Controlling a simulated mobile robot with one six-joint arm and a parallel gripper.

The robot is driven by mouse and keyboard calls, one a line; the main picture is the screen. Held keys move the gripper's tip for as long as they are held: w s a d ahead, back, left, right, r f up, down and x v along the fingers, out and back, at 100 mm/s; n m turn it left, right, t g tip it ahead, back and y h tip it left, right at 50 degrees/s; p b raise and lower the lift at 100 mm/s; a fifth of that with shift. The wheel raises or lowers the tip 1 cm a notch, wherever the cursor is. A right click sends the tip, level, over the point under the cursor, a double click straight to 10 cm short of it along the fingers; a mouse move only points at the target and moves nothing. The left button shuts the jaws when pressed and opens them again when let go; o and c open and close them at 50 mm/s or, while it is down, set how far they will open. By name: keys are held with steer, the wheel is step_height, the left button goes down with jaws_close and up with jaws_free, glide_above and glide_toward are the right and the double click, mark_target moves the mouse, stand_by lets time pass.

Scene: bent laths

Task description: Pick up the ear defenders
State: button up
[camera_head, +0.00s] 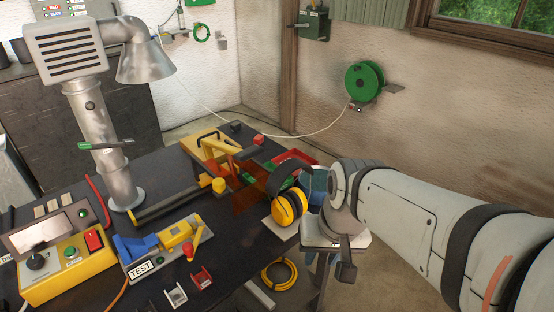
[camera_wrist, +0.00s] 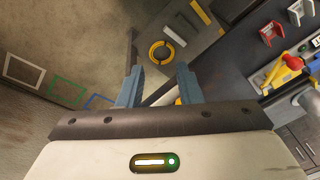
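The ear defenders (camera_head: 290,207) have yellow cups and a dark headband. They rest at the right end of the dark bench in the head view, on or against a pale pad (camera_head: 283,231). In the head view my wrist is just right of the ear defenders, by the bench's edge; the fingertips are mostly hidden there.
An orange translucent screen (camera_head: 250,190) and a red tray (camera_head: 295,157) stand close to the ear defenders. A yellow cable coil (camera_head: 279,274) lies low by the bench; it also shows in the wrist view (camera_wrist: 161,50). A metal extraction pipe (camera_head: 105,150) rises at left.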

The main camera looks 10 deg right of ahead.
mark_target(308, 167)
steer(key=w+a+f+m+t+y+b, duration=0.2)
steer(key=w+a+m+y+b, duration=0.2)
steer(key=w+a+m+y, duration=0.35)
steer(key=w+d+r+m+t, duration=0.1)
steer(key=w+d+m+t, duration=0.2)
steer(key=w+d, duration=0.1)
steer(key=w+d+r+m+t+y+b, duration=0.1)
steer(key=w+d+m+t, duration=0.2)
steer(key=w+d+t, duration=0.1)
steer(key=w+d+r+m+t+y+b, duration=0.1)
steer(key=w+d+m+t, duration=0.2)
steer(key=w+d+m, duration=0.1)
steer(key=shift+w+d+t, duration=0.3)
steer(key=shift+w+d, duration=0.2)
steer(key=shift+w, duration=0.3)
steer(key=x, duration=0.5)
steer(key=p+x, duration=0.1)
steer(key=x, duration=0.1)
steer(key=shift+w+a+r, duration=0.15)
steer(key=shift+a+r, duration=0.05)
steer(key=shift+r, duration=0.05)
steer(key=shift+c, duration=0.3)
jaws_close()
